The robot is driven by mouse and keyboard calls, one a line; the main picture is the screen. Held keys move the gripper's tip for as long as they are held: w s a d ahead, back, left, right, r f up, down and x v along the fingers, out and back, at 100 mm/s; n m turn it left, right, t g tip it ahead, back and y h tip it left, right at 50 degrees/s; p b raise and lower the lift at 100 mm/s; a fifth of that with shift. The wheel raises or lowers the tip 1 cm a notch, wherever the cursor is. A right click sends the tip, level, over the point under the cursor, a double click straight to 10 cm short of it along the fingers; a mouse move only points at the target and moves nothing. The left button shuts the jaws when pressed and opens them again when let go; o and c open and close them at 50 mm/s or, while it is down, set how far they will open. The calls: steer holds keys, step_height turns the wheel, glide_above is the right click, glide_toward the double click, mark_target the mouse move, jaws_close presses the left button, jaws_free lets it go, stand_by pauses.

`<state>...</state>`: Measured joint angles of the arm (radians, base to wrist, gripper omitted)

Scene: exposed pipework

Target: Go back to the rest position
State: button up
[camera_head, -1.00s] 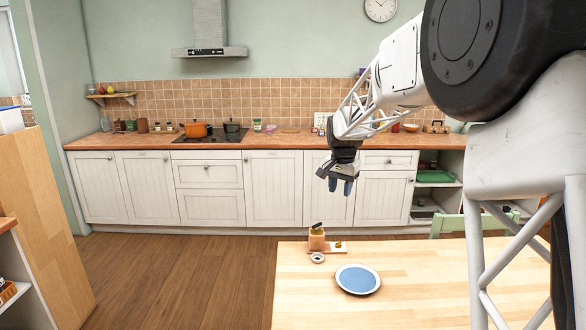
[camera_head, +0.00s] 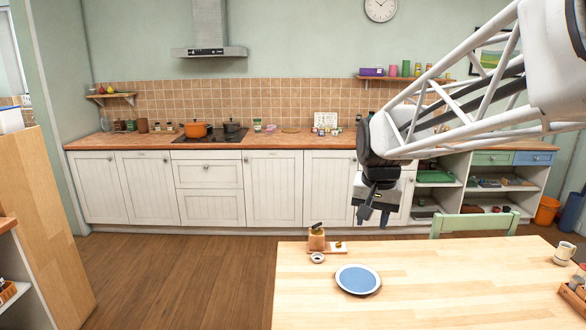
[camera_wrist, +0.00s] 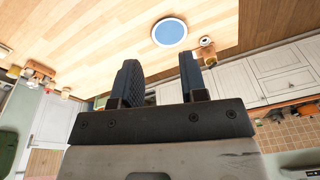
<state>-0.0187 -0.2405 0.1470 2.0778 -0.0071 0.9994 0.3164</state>
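My gripper (camera_head: 374,216) hangs in the air, seen in front of the white lower cabinets and above the far side of the wooden table. In the wrist view, its two dark fingers (camera_wrist: 160,82) stand well apart with nothing between them, so it is open and empty. The table (camera_head: 440,275) lies below it. The arm reaches in from the upper right.
A blue plate with a pale rim (camera_head: 357,279) lies on the table. A brown jar (camera_head: 317,240) and a small white ring-like item (camera_head: 317,258) are near the far left edge. A mug (camera_head: 564,253) stands at the right. A green chair (camera_head: 475,224) is behind the table.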

steer(key=s+f+n, duration=0.1)
steer(key=s+f, duration=0.2)
steer(key=s, duration=1)
steer(key=s+d+f+n, duration=0.1)
steer(key=s+f, duration=0.3)
steer(key=s, duration=0.9)
steer(key=shift+d+f+n+t, duration=0.15)
steer(key=shift+n+t, duration=0.25)
steer(key=shift+n, duration=0.2)
